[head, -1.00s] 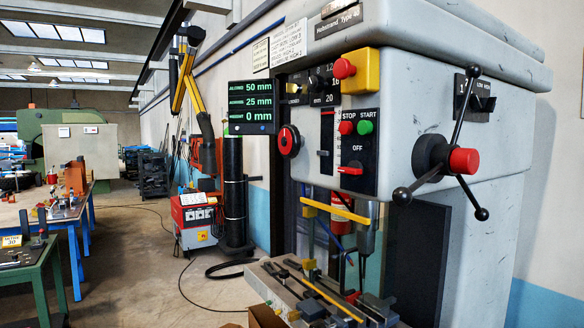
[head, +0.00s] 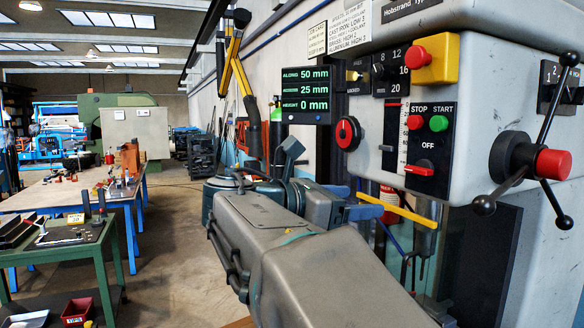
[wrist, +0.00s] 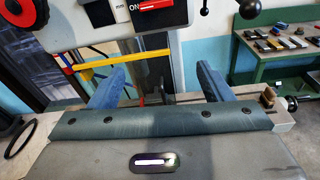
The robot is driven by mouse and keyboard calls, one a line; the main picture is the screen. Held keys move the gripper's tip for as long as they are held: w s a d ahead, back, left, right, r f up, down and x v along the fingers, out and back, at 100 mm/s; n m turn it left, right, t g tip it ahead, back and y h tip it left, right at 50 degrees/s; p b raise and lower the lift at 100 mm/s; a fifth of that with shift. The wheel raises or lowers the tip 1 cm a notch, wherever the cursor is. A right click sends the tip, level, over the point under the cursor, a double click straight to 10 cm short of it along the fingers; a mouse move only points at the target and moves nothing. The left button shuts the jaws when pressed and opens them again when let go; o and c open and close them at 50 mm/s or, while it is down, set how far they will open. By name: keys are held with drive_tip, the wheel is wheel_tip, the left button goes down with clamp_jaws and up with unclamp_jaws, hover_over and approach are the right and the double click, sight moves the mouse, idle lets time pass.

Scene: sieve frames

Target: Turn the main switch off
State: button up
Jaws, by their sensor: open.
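The drill press's black panel (head: 426,145) carries a red STOP button (head: 415,122), a green START button (head: 438,123) and a red lever switch (head: 419,169) with OFF above it. A red rotary knob (head: 348,133) on black sits left of the panel and shows in the wrist view too (wrist: 28,14). No label here reads main switch. My gripper (head: 358,201) is below and left of the panel, apart from it. Its blue fingers are spread and empty in the wrist view (wrist: 158,78).
A yellow bar (head: 396,209) crosses in front of the drill near my fingers. A spoked feed handle (head: 540,163) juts out at right. A yellow box with a red button (head: 432,59) is above the panel. Benches (head: 95,190) stand left, with open floor between.

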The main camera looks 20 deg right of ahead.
sight(414, 171)
drive_tip(key=shift+n+g+h, duration=0.3)
drive_tip(key=shift+h, duration=0.3)
drive_tip(key=d+r, duration=0.1)
drive_tip(key=d, duration=0.3)
drive_tip(key=d+r+p, duration=0.1)
drive_tip(key=d, duration=0.4)
drive_tip(key=w+d+r+p, duration=0.1)
drive_tip(key=d, duration=0.4)
drive_tip(key=shift+w+r, duration=0.1)
drive_tip(key=shift+r, duration=0.3)
drive_tip(key=shift+a, duration=0.1)
drive_tip(key=c, duration=1)
